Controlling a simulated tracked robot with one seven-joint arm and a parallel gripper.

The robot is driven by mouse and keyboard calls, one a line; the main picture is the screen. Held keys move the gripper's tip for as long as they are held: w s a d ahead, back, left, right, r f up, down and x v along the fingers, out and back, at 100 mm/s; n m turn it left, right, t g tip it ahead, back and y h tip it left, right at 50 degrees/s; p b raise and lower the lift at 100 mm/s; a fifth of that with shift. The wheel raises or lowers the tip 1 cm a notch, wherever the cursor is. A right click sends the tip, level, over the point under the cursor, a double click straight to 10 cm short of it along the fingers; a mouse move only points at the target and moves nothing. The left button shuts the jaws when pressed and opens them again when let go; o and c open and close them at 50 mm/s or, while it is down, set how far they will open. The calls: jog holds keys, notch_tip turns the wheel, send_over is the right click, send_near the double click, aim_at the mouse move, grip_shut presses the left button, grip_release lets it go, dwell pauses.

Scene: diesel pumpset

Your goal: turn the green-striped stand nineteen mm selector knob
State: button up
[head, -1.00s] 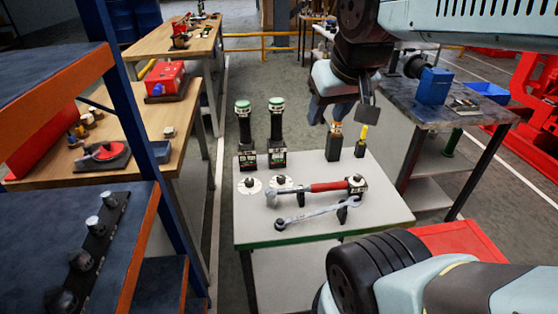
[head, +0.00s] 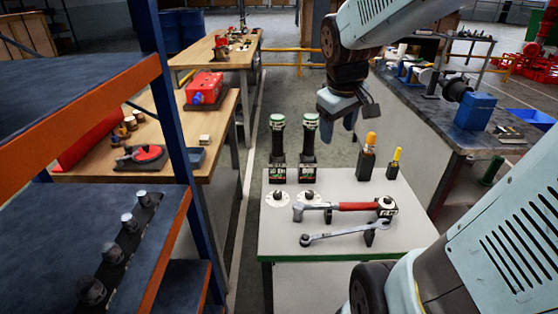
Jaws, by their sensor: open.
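Two black torque tools with green tops stand upright at the back of a white-topped, green-edged table (head: 408,232). The left tool (head: 277,140) and the right tool (head: 310,140) each rest in a small black stand with a coloured label, too small to read. In front of them are two white dials with dark knobs, the left knob (head: 277,195) and the right knob (head: 308,195). I cannot read which is nineteen mm, nor make out a green stripe clearly. My gripper (head: 338,110) is open and empty, above and beyond the table's back edge, right of the tools, touching nothing.
A red-handled ratchet (head: 340,206) and a spanner (head: 335,235) lie on supports before the dials. Two screwdrivers, orange (head: 369,150) and yellow (head: 395,160), stand at the back right. A blue shelf post (head: 180,150) stands left. A workbench (head: 450,125) stands right.

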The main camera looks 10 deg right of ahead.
jog(key=w+f+n+g, duration=0.2)
jog(key=w+f+n, duration=0.2)
jog(key=w+f, duration=0.4)
jog(key=n+g+y, duration=0.1)
jog(key=n+y, duration=0.1)
jog(key=n, duration=0.1)
send_near(308, 192)
jog(key=shift+n, duration=0.3)
notch_tip(308, 192, down, 9)
jog(key=shift+w+f, duration=0.1)
jog(key=shift+w, duration=0.05)
jog(key=shift+c, duration=0.3)
